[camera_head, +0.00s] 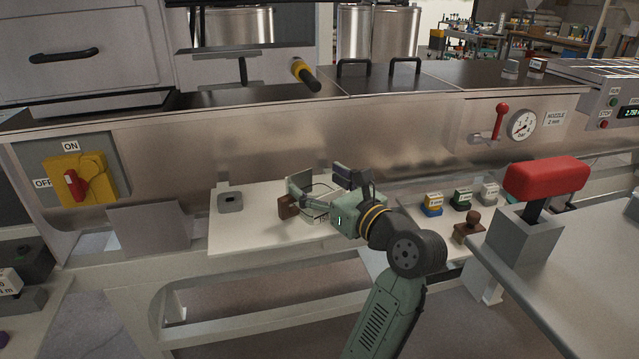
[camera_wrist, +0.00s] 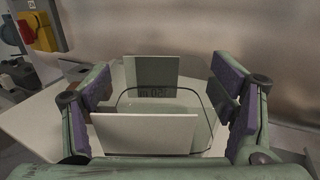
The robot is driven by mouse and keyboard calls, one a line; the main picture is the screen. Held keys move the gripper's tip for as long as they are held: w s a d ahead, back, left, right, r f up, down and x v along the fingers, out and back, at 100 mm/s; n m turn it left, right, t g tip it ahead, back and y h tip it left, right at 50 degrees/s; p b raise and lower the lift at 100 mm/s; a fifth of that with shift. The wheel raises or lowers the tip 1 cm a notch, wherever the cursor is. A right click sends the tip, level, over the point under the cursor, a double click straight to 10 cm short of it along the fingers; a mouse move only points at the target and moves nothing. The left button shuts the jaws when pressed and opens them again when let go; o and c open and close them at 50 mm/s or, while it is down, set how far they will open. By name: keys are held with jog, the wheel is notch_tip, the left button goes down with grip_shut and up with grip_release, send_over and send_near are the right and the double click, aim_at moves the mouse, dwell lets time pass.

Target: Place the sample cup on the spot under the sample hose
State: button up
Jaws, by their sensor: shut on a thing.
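The sample cup (camera_head: 321,207) is a clear, see-through vessel between the fingers of my gripper (camera_head: 318,196). In the wrist view the cup (camera_wrist: 165,108) shows a dark-edged rim, with a white patch and a grey patch bearing faint print. The finger pads (camera_wrist: 166,92) stand at its left and right sides, shut on it. The cup is over a pale board (camera_head: 245,235); I cannot tell whether it touches it. I cannot make out a marked spot.
A small grey block (camera_head: 230,201) sits on the board's left part. A yellow switch with a red handle (camera_head: 78,181) is at the left. The metal wall rises behind.

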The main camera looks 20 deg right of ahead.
jog(key=o, duration=1.2)
jog(key=shift+f, duration=0.15)
jog(key=shift+r, duration=0.2)
jog(key=b+v, duration=0.1)
jog(key=v, duration=1.1)
jog(key=shift+f+b, duration=0.1)
jog(key=shift+b, duration=0.2)
